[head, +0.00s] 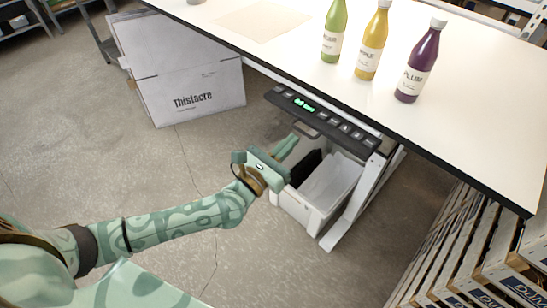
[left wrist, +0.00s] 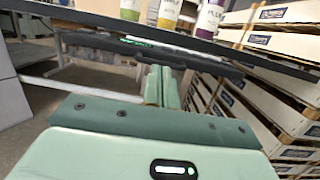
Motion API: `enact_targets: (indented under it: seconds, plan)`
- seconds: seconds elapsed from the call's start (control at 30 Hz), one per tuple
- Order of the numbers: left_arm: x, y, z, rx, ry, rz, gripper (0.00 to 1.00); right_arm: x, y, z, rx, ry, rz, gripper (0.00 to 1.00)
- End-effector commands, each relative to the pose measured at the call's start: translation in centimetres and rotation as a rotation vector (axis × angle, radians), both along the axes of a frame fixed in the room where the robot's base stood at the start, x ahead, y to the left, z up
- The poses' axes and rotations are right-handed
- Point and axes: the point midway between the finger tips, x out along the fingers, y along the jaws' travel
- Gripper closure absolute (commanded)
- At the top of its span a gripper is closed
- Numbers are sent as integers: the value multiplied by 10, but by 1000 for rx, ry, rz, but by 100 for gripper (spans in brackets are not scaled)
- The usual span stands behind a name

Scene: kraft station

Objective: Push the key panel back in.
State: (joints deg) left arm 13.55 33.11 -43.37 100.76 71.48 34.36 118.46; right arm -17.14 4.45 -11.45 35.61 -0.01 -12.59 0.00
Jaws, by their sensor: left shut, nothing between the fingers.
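The key panel (head: 322,121) is a long dark bar with a row of keys and green lit ones. It sticks out from under the front edge of the white table (head: 290,62). In the left wrist view the panel (left wrist: 130,46) shows edge-on beneath the tabletop, ahead of the fingers. My left gripper (head: 290,143) is shut and empty, just in front of and below the panel. Its closed fingers (left wrist: 161,84) point toward the panel. I cannot tell whether they touch it. My right gripper is not in view.
Green (head: 333,32), yellow (head: 371,45) and purple (head: 419,65) bottles stand on the table. Below are a white bin (head: 300,208) and a white table leg (head: 352,207). A Thistacre box (head: 190,90) stands left; wooden crates (head: 480,245) stack at right.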

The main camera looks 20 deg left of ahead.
Motion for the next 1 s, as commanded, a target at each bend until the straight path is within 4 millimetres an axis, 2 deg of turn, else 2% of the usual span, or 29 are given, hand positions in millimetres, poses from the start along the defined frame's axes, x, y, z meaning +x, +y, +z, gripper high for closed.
enact_targets:
  seconds: [0.17,0.57,0.67,0.9,1.0]
  plan:
    - [11,-4,2,1,0,0,100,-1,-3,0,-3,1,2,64]
    - [15,-5,1,0,0,0,100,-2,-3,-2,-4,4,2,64]
    - [30,-10,0,0,-1,2,100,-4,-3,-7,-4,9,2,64]
    - [82,-29,-2,-1,0,1,100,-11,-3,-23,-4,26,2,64]
    - [95,-34,-1,0,1,0,100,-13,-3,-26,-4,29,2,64]
